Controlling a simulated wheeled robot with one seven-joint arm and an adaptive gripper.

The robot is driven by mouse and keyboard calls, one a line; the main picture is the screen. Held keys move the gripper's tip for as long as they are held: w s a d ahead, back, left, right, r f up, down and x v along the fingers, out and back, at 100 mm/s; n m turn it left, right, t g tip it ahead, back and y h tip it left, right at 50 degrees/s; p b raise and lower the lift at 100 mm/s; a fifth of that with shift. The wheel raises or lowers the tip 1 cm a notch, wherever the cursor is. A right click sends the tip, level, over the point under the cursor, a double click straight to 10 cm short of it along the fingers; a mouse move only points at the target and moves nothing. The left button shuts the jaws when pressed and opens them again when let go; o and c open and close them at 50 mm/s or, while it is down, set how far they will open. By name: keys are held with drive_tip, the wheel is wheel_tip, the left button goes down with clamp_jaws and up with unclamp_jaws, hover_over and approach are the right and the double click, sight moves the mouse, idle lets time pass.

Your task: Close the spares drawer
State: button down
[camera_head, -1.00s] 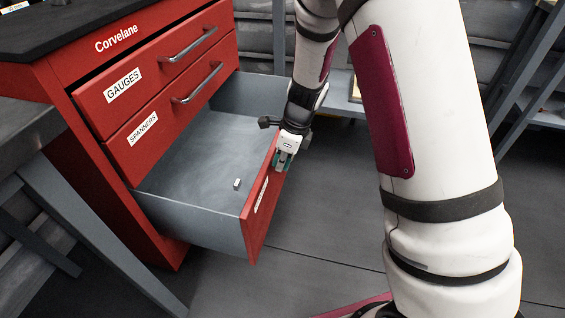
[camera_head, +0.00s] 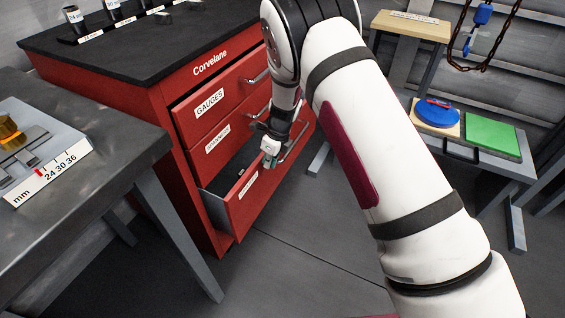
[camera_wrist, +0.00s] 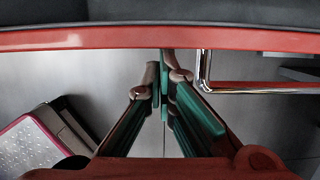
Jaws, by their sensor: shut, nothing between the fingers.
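The spares drawer (camera_head: 262,198) is the lowest drawer of the red Corvelane cabinet. It stands partly open, with a short stretch of its grey interior showing behind the red front. Its label is too small to read. In the wrist view the drawer's red top edge (camera_wrist: 100,39) runs across the top, with a chrome handle (camera_wrist: 204,72) on the right. My gripper (camera_head: 270,162) is shut and empty at the outer face of the drawer front. In the wrist view its fingertips (camera_wrist: 164,75) reach the red front, left of the handle; contact is hard to tell.
The gauges drawer (camera_head: 225,98) and spanners drawer (camera_head: 222,142) above are shut. A grey table (camera_head: 110,160) stands at left, close to the cabinet. A bench with a blue disc (camera_head: 437,114) and green plate (camera_head: 492,137) is at right. Floor (camera_head: 310,255) before the drawer is clear.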

sight(258, 157)
drive_tip(key=shift+w+a, duration=0.55)
drive_tip(key=shift+a, duration=0.4)
drive_tip(key=shift+w+a, duration=0.55)
drive_tip(key=shift+a, duration=0.35)
